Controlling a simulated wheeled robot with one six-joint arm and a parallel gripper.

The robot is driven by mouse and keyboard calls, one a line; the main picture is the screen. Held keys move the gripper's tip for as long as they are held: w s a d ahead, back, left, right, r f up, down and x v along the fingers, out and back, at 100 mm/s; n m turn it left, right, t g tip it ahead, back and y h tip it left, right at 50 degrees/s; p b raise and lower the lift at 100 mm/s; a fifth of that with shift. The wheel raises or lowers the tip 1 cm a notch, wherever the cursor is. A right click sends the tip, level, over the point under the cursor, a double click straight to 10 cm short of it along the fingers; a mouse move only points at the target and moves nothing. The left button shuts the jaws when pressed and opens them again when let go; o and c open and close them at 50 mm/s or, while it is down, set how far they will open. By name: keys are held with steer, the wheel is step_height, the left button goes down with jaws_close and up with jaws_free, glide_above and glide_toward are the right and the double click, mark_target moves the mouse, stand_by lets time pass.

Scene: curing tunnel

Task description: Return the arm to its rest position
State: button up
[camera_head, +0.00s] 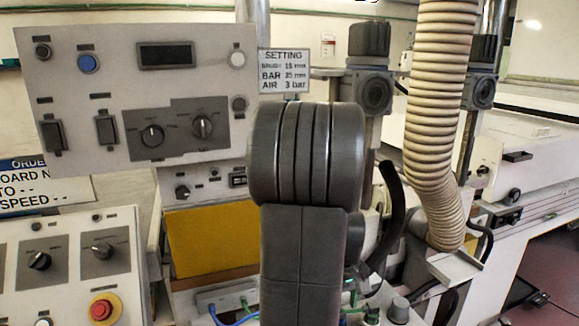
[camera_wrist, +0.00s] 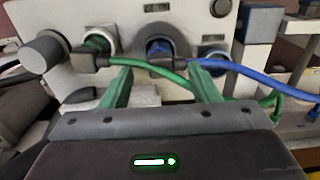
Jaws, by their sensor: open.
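My arm (camera_head: 303,250) rises dark grey through the middle of the head view, in front of the control panel. My gripper is hidden behind it there. In the wrist view my gripper (camera_wrist: 160,82) has its two green fingers spread apart, with no object held between them. Beyond the fingertips is a pale connector box (camera_wrist: 140,14). A blue connector (camera_wrist: 158,47) sits in a dark round socket there, and a green-ringed connector (camera_wrist: 97,44) is to its left. I cannot tell whether a fingertip touches a cable.
A green cable (camera_wrist: 150,67) and a blue cable (camera_wrist: 250,74) cross near my fingers. The control panel (camera_head: 95,75), setting sign (camera_head: 284,72), yellow plate (camera_head: 210,238) and ribbed hose (camera_head: 440,100) stand close around my arm. A red emergency button (camera_head: 103,308) is at lower left.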

step_height(320, 180, down, 5)
steer(key=shift+r, duration=0.25)
stand_by(0.3)
